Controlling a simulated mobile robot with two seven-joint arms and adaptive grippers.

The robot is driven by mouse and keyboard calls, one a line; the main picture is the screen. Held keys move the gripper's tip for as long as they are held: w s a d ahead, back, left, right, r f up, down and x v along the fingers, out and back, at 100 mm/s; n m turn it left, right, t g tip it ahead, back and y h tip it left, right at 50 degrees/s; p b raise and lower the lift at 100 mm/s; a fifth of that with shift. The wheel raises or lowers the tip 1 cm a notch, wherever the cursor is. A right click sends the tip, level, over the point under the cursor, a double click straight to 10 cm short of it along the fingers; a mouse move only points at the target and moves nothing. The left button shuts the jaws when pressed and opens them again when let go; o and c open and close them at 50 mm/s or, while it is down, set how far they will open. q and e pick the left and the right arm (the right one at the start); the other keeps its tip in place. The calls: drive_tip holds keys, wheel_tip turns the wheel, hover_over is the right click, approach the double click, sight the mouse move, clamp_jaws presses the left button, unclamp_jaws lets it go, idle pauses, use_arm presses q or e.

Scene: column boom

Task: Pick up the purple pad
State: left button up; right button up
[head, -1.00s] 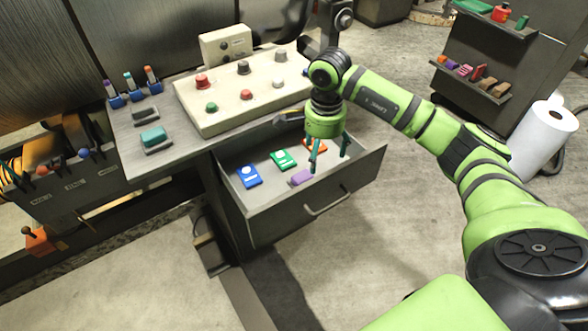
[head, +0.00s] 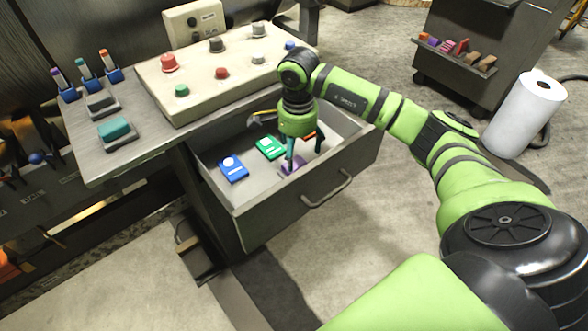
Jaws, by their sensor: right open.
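The purple pad (head: 291,167) lies in the open drawer (head: 268,212), near the drawer's front wall. My right gripper (head: 304,160) points down into the drawer, just over the purple pad. Its teal fingers are apart, and one finger hides part of the pad. I cannot tell whether a finger touches the pad. My left gripper is out of view.
A blue card (head: 233,169) and a green card (head: 270,148) lie left of the pad in the drawer. An orange item (head: 310,135) is partly hidden behind my gripper. The control panel (head: 215,70) stands on the bench above. The drawer walls surround the gripper.

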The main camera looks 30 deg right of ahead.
sight(295, 164)
drive_tip(key=f, duration=0.5)
drive_tip(key=shift+w+a+f+p, duration=0.25)
drive_tip(key=shift+f+p, duration=0.05)
drive_tip(key=shift+p, duration=0.1)
drive_tip(key=shift+s, duration=0.15)
drive_tip(key=c, duration=1.4)
